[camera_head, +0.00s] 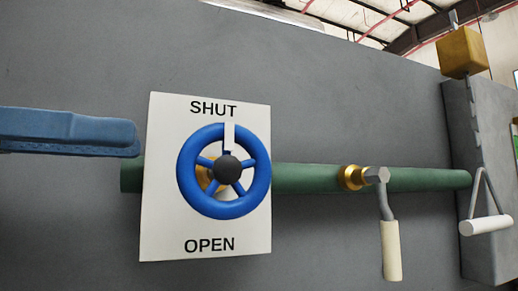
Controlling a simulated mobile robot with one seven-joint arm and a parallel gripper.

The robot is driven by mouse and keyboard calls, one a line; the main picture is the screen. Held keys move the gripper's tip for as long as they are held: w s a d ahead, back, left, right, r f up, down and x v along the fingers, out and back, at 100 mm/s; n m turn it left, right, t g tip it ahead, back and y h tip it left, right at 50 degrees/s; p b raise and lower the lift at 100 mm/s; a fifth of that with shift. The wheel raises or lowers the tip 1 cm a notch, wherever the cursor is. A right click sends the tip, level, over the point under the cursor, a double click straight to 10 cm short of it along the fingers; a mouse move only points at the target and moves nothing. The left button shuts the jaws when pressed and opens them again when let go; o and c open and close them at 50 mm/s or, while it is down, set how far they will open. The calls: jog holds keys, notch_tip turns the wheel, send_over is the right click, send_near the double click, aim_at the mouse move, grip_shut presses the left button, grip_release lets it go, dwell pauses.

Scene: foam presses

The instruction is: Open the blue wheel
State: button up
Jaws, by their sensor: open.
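The blue wheel (188,189) has several spokes and a dark hub. It stands in front of a white plate (165,235) marked SHUT at the top and OPEN at the bottom. A white mark on the wheel's rim is at the top, just under the word SHUT. My gripper (132,140), blue and seen nearly edge-on, reaches in from the left edge. Its tip is near the plate's left edge, left of the wheel and apart from its rim. It is open and holds nothing visible; the gap between the fingers is hard to see.
A green pipe (310,178) runs level behind the plate along a grey wall (330,95). To the right are a brass fitting with a cream-handled lever (391,250), a hanging pull handle (486,225) and a yellow block (463,52). The space before the wheel is clear.

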aim_at(252, 132)
jog(key=p+x, duration=0.1)
jog(key=x, duration=0.2)
jog(key=s+p+x, duration=0.1)
jog(key=p+x, duration=0.1)
jog(key=x, duration=0.2)
jog(key=r+p+x, duration=0.1)
jog(key=p+x, duration=0.1)
jog(key=x, duration=0.1)
jog(key=shift+s+d, duration=0.2)
jog(key=shift+d, duration=0.2)
jog(key=shift+d+p, duration=0.3)
jog(key=shift+d, duration=0.1)
jog(key=shift+w+d, duration=0.1)
jog(key=shift+d, duration=0.2)
jog(key=shift+w+d+f, duration=0.2)
jog(key=shift+w+d, duration=0.05)
jog(key=shift+w, duration=0.1)
jog(key=shift+s, duration=0.15)
jog(key=c, duration=0.4)
grip_shut()
